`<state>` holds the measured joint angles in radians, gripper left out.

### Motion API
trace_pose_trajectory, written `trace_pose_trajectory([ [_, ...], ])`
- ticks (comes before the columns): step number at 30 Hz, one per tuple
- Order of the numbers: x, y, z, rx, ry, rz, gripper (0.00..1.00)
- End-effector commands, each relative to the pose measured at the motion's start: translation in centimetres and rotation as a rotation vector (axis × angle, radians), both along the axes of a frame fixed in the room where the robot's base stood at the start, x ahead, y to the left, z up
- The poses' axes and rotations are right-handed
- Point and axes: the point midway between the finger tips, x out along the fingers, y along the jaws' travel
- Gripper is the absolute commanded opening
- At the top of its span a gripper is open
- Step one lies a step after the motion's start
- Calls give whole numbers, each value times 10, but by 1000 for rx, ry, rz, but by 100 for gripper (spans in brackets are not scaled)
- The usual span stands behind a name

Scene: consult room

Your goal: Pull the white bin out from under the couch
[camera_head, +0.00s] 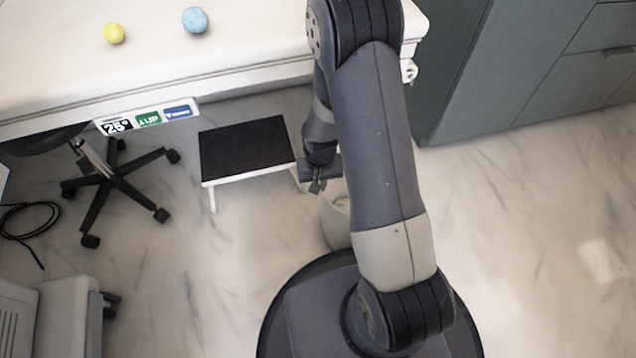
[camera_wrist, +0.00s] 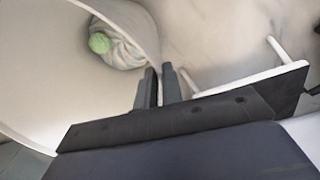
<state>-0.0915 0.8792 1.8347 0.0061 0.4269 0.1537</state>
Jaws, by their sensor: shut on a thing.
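The white bin (camera_head: 337,222) stands on the floor in front of the couch (camera_head: 230,62), partly hidden behind my arm in the head view. In the wrist view the bin (camera_wrist: 55,60) fills the left side, and its rim runs up to my fingers. My gripper (camera_head: 318,186) is at the bin's far rim in the head view. In the wrist view my gripper (camera_wrist: 160,72) is shut on the rim, one finger on each side of it. A crumpled pale bag and a green ball (camera_wrist: 99,43) lie inside the bin.
A step stool (camera_head: 243,148) with a black top stands just left of my gripper. A wheeled chair base (camera_head: 113,180) is farther left. Grey cabinets (camera_head: 530,70) stand at the back right. The floor at right is clear. Yellow and blue balls lie on the couch.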

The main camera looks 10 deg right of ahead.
Motion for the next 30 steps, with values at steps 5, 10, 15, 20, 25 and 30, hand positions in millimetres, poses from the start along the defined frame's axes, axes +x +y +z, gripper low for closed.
trace_pose_trajectory([
  [5, -4, -1, -2, 0, 12, -6, 0],
  [10, -3, -1, -2, 0, 9, -5, 16],
  [15, -2, 0, -1, 0, 5, -3, 30],
  [20, -1, 0, 0, 0, 3, -2, 33],
  [25, 0, 0, 5, 0, 0, -1, 33],
  [30, 0, 0, 32, 0, -2, -1, 33],
])
